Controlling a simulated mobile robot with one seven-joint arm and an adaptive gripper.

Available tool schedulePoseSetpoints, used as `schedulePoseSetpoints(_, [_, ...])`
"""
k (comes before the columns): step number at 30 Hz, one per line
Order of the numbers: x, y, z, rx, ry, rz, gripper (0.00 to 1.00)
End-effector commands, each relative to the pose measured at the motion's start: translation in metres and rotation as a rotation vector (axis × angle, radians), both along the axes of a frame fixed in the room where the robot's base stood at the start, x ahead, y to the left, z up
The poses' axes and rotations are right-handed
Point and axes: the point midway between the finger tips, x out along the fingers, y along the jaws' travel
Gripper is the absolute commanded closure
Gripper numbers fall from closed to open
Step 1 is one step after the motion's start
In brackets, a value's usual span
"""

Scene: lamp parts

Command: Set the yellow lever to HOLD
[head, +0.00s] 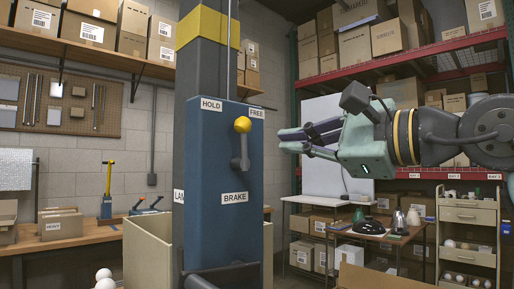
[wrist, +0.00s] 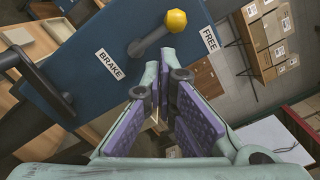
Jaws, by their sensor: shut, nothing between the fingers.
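The yellow lever has a yellow ball knob (head: 242,125) on a grey arm (head: 240,150), mounted on a blue panel (head: 216,170). It points up from its pivot, its knob below and between the HOLD label (head: 211,104) and the FREE label (head: 256,112), nearer FREE. The BRAKE label (head: 235,198) is below the pivot. The knob also shows in the wrist view (wrist: 176,21), beside FREE (wrist: 209,39); HOLD is out of that view. My gripper (head: 283,140) is shut and empty, to the right of the lever and apart from it. Its fingertips also show in the wrist view (wrist: 158,76).
A dark bar handle (wrist: 36,84) stands out from the panel in the wrist view. A beige bin (head: 148,252) stands left of the column. A small table (head: 370,229) with lamp parts and a drawer cart (head: 467,232) stand at right, behind my arm.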

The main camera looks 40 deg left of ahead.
Motion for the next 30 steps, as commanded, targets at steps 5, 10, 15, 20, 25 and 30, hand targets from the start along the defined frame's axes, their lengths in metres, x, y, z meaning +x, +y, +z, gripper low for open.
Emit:
schedulePoseSetpoints(5, [0.032, -0.017, 0.002, -0.084, -0.113, -0.169, 1.00])
schedulePoseSetpoints(10, [0.036, -0.003, 0.003, -0.091, -0.121, -0.178, 1.00])
schedulePoseSetpoints(15, [0.042, 0.030, 0.002, -0.091, -0.119, -0.174, 1.00])
schedulePoseSetpoints(20, [0.050, 0.064, 0.000, -0.089, -0.116, -0.173, 1.00])
schedulePoseSetpoints(25, [0.040, 0.078, 0.005, -0.087, -0.122, -0.175, 1.00])
schedulePoseSetpoints(30, [0.023, 0.075, 0.012, -0.087, -0.118, -0.174, 1.00])
